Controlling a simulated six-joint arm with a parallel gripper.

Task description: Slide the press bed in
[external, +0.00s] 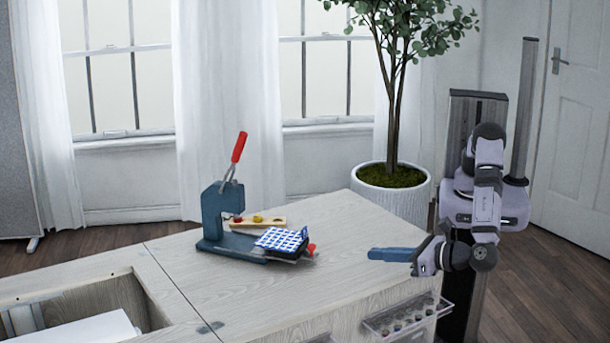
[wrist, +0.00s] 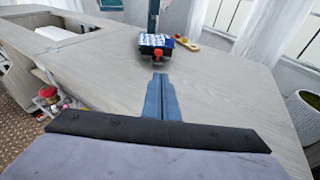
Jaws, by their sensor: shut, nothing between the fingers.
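The blue-grey press (external: 219,215) with a red-handled lever stands on the cabinet top. Its bed (external: 282,241), covered in blue-and-white checked cloth, sticks out to the right of the press, with a red knob (external: 311,249) at its outer end. In the wrist view the bed (wrist: 155,40) and the red knob (wrist: 157,56) lie straight ahead, beyond my fingertips. My gripper (external: 370,254) is shut and empty, pointing left toward the knob with a gap between them. The shut blue fingers also show in the wrist view (wrist: 161,76).
A wooden strip (external: 258,223) with small coloured pieces lies behind the bed. An open cabinet well (external: 75,310) is at the left. A clear tray of small items (external: 405,316) hangs at the front edge. A potted tree (external: 392,188) stands behind the table.

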